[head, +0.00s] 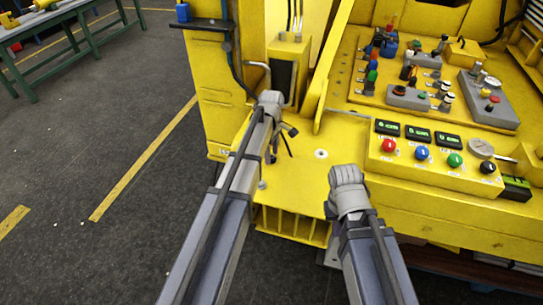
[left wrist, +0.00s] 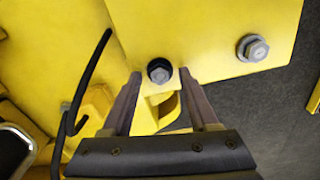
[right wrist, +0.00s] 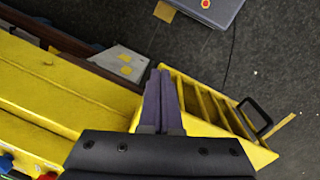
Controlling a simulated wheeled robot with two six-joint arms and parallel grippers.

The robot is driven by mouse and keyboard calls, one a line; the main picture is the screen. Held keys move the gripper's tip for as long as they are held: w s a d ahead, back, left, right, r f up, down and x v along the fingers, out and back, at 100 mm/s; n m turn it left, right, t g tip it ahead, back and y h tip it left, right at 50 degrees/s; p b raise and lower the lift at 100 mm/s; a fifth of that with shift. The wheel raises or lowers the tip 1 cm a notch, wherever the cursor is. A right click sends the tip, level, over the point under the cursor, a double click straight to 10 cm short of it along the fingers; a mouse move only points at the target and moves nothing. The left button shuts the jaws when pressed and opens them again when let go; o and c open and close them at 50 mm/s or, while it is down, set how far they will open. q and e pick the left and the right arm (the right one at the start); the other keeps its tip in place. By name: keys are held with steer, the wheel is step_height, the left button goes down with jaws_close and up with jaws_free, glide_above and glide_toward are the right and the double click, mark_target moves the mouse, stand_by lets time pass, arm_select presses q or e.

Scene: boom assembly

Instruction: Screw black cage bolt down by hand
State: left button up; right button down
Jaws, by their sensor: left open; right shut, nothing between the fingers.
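The black bolt (left wrist: 159,71) shows head-on near the edge of a yellow plate (left wrist: 205,25) in the left wrist view. My left gripper (left wrist: 158,80) is open, with one finger on each side of the bolt; whether they touch it I cannot tell. In the head view my left gripper (head: 284,131) is over the yellow deck, and I cannot make out the black bolt there. My right gripper (right wrist: 158,75) is shut and empty. In the head view my right wrist (head: 346,185) is above the deck's right part, its fingers hidden.
A silver bolt with a washer (left wrist: 252,48) sits right of the black one. A black hose (left wrist: 88,75) hangs at left. A button panel (head: 435,158) stands right of my right arm. A slatted yellow step (right wrist: 215,105) lies beneath my right gripper.

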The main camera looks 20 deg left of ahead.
arm_select(q)
jaws_close()
stand_by(0.4)
stand_by(0.4)
